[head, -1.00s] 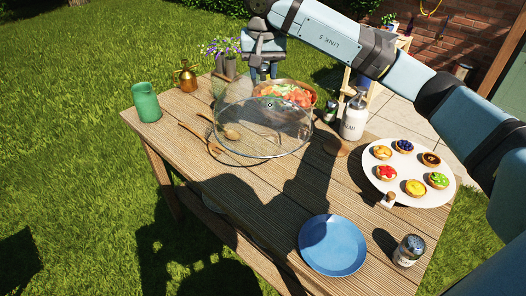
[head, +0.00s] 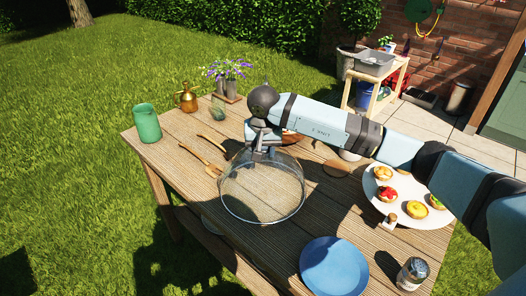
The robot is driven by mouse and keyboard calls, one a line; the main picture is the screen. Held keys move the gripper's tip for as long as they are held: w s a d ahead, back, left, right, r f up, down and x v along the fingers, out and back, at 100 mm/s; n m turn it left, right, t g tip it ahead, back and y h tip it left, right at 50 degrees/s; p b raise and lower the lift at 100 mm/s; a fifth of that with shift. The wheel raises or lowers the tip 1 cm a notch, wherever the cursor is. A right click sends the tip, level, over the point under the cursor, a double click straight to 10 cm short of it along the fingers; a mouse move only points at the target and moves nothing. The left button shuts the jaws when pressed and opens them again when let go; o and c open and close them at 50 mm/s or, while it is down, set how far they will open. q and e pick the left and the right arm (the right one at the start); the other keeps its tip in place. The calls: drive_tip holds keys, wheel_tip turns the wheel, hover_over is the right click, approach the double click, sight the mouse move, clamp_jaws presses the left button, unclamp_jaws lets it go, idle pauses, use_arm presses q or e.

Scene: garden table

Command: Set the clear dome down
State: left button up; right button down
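The clear dome (head: 262,192) is a see-through cover with a thin rim, upright over the middle of the wooden table (head: 205,160). My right gripper (head: 264,156) is directly above it, with its fingers at the top of the dome. It appears shut on the dome's knob, which the fingers mostly hide. I cannot tell whether the rim touches the tabletop or hovers just above it. The bowl of food (head: 291,137) is behind the dome, mostly hidden by my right arm. My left gripper is not in view.
A blue plate (head: 334,266) and a jar (head: 411,273) stand at the front. A white platter of tarts (head: 432,216) is at right, partly behind my arm. Wooden spoons (head: 200,160), a green cup (head: 147,123) and a brass mister (head: 186,98) are at left.

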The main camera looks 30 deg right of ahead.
drive_tip(key=shift+f, duration=0.25)
drive_tip(key=shift+f, duration=0.2)
drive_tip(key=c, duration=0.7)
unclamp_jaws()
drive_tip(key=shift+c, duration=0.2)
drive_tip(key=shift+r, duration=0.1)
drive_tip(key=shift+r, duration=0.25)
wheel_tip(320, 180, up, 12)
drive_tip(key=s, duration=0.1)
drive_tip(key=shift+s+a+f, duration=0.25)
drive_tip(key=shift+s+a, duration=0.1)
drive_tip(key=shift+a, duration=0.05)
